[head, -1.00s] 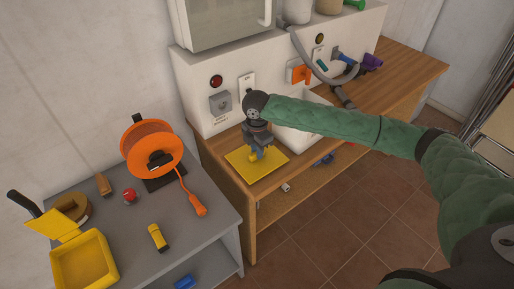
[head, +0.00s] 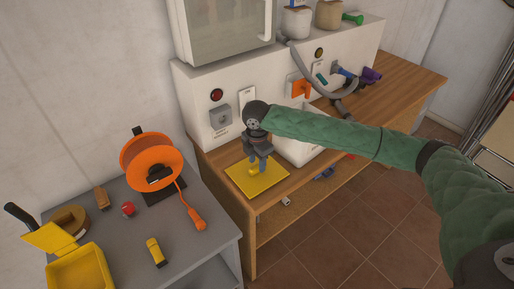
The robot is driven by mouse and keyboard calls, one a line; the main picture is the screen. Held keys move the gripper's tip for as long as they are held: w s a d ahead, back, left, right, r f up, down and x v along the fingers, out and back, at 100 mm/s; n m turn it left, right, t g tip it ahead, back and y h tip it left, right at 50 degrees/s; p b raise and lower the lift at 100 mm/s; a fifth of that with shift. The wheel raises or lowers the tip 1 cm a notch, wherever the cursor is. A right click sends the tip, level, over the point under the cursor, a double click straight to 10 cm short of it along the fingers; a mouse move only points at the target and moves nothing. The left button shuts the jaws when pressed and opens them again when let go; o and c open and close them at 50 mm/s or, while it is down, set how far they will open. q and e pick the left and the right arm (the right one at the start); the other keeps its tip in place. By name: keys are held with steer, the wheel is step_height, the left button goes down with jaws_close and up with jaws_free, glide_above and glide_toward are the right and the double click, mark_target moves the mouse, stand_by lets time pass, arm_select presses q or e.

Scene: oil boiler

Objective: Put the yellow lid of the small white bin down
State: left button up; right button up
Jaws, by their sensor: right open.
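The yellow lid (head: 262,185) is a flat square with a small raised knob. It lies on the wooden bench at its near left end. My right gripper (head: 258,168) is just above it, pointing down with its fingers open around or right by the knob; I cannot tell whether they touch it. The small white bin (head: 306,150) stands on the bench to the right of the lid, partly hidden behind my right arm. My left gripper is not in the head view.
A grey table (head: 195,255) at left holds an orange cable reel (head: 152,160), a yellow flashlight (head: 156,252), a red ball-like item (head: 127,209) and a yellow box (head: 78,270). The white panel (head: 200,85) stands behind the bench. Free bench (head: 395,88) lies at far right.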

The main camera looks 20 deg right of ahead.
mark_target(257, 166)
arm_select(q)
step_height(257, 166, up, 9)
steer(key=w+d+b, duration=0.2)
steer(key=b, duration=0.1)
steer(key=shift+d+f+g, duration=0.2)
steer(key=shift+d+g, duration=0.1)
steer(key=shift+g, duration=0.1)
arm_select(e)
step_height(257, 166, up, 11)
steer(key=shift+f, duration=0.15)
